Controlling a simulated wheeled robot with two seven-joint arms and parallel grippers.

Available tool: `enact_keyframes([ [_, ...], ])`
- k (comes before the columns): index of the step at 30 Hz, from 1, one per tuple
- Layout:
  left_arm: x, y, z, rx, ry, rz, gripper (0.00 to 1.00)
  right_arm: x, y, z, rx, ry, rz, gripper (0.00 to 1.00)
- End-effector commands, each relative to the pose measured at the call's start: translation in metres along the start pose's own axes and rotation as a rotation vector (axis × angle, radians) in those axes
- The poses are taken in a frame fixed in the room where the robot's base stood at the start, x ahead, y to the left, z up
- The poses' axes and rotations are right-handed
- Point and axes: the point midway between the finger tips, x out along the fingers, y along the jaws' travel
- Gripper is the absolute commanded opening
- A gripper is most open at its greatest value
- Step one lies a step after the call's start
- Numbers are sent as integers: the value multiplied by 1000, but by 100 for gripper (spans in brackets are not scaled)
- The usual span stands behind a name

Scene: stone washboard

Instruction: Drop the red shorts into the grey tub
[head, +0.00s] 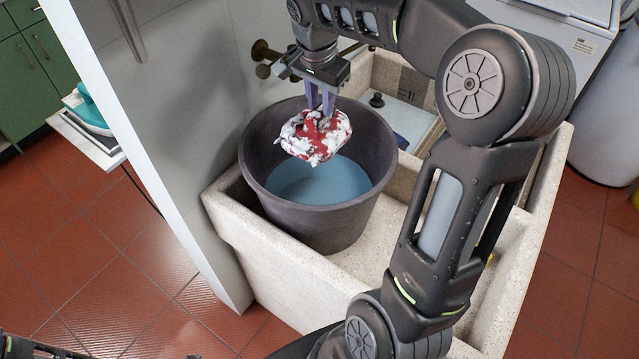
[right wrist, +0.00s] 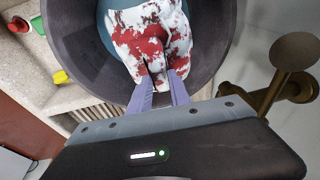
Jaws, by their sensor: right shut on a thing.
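The red shorts (head: 316,136), blotched with white, hang in my right gripper (head: 320,104) above the opening of the grey tub (head: 255,165). The tub is round, dark grey, and holds bluish water (head: 322,182). In the right wrist view the shorts (right wrist: 150,35) are pinched between the two purple fingers (right wrist: 160,88), with the tub wall (right wrist: 70,50) around and below them. The shorts look bunched and appear clear of the water. My left gripper is not in view; only a bit of dark arm shows at the lower left.
The tub stands in a stone washbasin (head: 262,252) beside a pale wall panel (head: 180,130). A brass tap (head: 264,58) is behind the tub. An iron (head: 88,108) is at the left.

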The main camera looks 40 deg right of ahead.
Motion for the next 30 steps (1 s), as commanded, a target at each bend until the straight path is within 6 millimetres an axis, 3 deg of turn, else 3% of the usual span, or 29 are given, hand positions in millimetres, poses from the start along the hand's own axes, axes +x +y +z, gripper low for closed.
enact_keyframes([
  [4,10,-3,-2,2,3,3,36,14,1,3,0,1,-2,0],
  [15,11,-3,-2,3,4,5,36,17,1,4,0,1,-2,0],
  [16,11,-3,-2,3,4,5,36,17,1,4,0,1,-2,24],
  [25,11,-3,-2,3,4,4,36,17,1,4,0,1,-1,48],
  [30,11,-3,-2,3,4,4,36,18,1,4,0,0,-1,49],
])
